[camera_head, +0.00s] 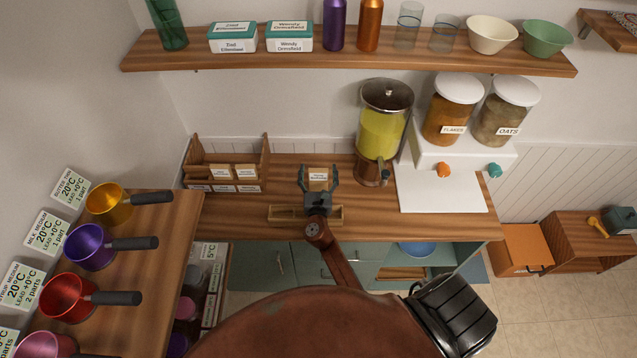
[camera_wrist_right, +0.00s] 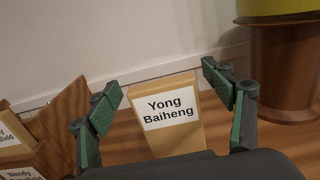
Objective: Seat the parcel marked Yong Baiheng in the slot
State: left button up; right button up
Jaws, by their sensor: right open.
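The parcel (camera_wrist_right: 193,143) is a tan box with a white "Yong Baiheng" label, upright on the counter; it also shows in the head view (camera_head: 317,184). My right gripper (camera_wrist_right: 162,84) is open, with one green-padded finger on each side of the parcel and narrow gaps visible. The gripper also shows in the head view (camera_head: 319,182). A wooden rack (camera_head: 265,163) with compartments stands left of it on the counter, holding several labelled parcels. Which slot is meant for this parcel I cannot tell.
A low wooden tray (camera_head: 331,216) lies at the counter's front, partly behind my right arm. A yellow drink dispenser (camera_head: 381,132) stands close right of the parcel. A white stand (camera_head: 440,190) is farther right. Pots (camera_head: 92,246) sit on the left counter.

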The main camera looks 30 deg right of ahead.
jog(key=c, duration=1.7)
